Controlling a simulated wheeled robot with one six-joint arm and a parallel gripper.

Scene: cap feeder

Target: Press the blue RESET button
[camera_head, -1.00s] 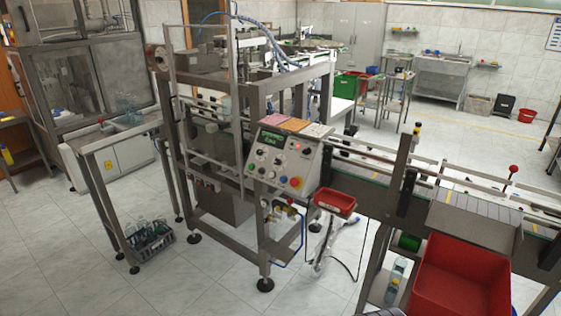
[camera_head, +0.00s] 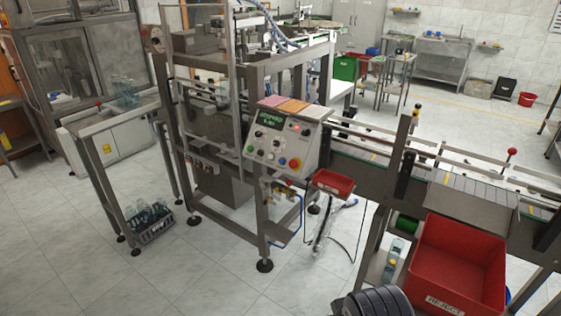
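The grey control panel (camera_head: 283,143) is mounted on the machine's front right corner, tilted toward me. It carries a lit green-text display (camera_head: 270,121), a green button (camera_head: 250,149), a small blue-looking button (camera_head: 271,157), a red button (camera_head: 282,162) and a red emergency stop on yellow (camera_head: 294,163). The button labels are too small to read. No gripper fingers show, and nothing is touching the panel.
A small red tray (camera_head: 333,183) sticks out right of the panel. A red reject bin (camera_head: 459,262) stands below the conveyor (camera_head: 465,190). A crate of bottles (camera_head: 151,222) lies at left. A dark ribbed part (camera_head: 372,303) shows at the bottom edge.

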